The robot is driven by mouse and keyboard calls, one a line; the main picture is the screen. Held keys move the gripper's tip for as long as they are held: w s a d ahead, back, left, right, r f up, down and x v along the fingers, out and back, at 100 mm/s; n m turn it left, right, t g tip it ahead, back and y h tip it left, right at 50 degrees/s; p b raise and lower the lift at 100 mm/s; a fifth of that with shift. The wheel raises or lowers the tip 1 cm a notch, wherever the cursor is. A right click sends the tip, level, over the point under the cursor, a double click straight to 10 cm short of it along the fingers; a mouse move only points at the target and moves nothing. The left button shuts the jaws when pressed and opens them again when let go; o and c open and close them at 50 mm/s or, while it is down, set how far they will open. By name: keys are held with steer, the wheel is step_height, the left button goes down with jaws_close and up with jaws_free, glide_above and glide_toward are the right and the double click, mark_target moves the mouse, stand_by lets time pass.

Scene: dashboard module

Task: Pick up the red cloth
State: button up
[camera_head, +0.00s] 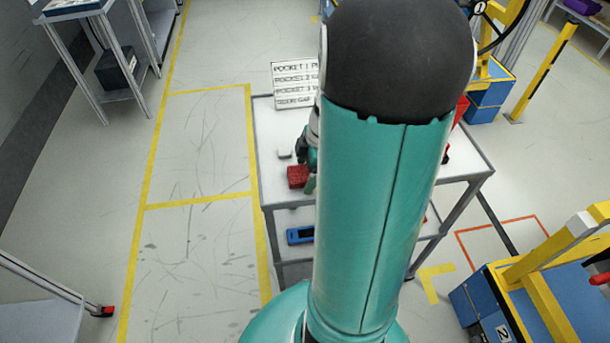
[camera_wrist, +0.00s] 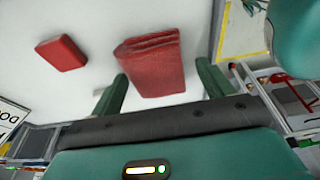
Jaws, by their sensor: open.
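The red cloth (camera_wrist: 152,66) is a thick folded bundle with visible layered folds at one end. It lies on the white tabletop (camera_wrist: 95,25) in the wrist view. My gripper (camera_wrist: 160,72) is open, with one green finger on each side of the cloth and gaps showing between fingers and cloth. In the head view a red bundle (camera_head: 297,177), which looks like the cloth, sits near the table's left edge beside a green finger of my gripper (camera_head: 310,184). My arm hides much of the gripper there.
A smooth red block (camera_wrist: 61,53) lies apart to the left of the cloth. A lettered sign (camera_head: 293,84) stands at the table's far left corner. A blue item (camera_head: 300,235) rests on the lower shelf. The floor left of the table (camera_head: 203,165) is clear.

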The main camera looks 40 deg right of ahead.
steer(key=shift+f, duration=0.25)
stand_by(0.4)
steer(key=c, duration=1.1)
steer(key=shift+o, duration=0.2)
steer(key=shift+r, duration=0.1)
